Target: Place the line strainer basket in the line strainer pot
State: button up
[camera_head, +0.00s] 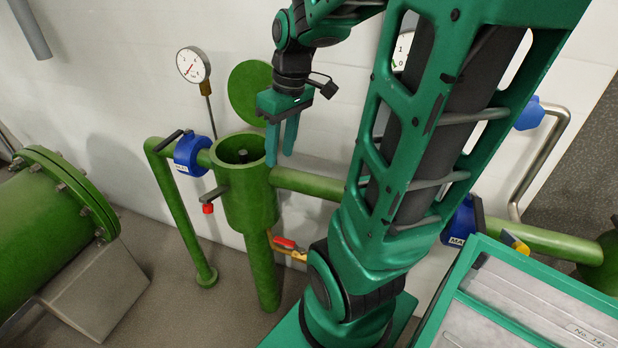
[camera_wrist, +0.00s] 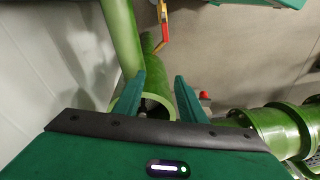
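The line strainer pot (camera_head: 249,200) is a green upright cylinder with its top open, left of centre in the head view. A small dark upright piece (camera_head: 243,155) shows inside its mouth; I cannot tell whether it belongs to the strainer basket. No basket is clearly seen elsewhere. My gripper (camera_head: 280,157) points down at the pot's right rim, its fingers apart with nothing seen between them. In the wrist view, the pot's mouth (camera_wrist: 157,104) shows between and beyond the two open fingers (camera_wrist: 160,77). Whether a finger touches the rim cannot be told.
A round green lid (camera_head: 250,92) stands raised behind the pot. A pressure gauge (camera_head: 193,65), a blue valve (camera_head: 190,155) and a red-handled valve (camera_head: 284,243) are close by. A green-framed case (camera_head: 448,304) is at the lower right. A large green tank (camera_head: 45,235) is at the left.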

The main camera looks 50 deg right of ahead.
jog(key=s+a+f+m+g, duration=0.1)
jog(key=s+a+f+m, duration=0.1)
jog(key=s+m, duration=0.5)
jog(key=s, duration=0.5)
jog(key=shift+s+h, duration=0.4)
jog(key=shift+w+f+g, duration=0.25)
jog(key=shift+w+g, duration=0.05)
jog(key=shift+w, duration=0.35)
jog(key=shift+c, duration=0.6)
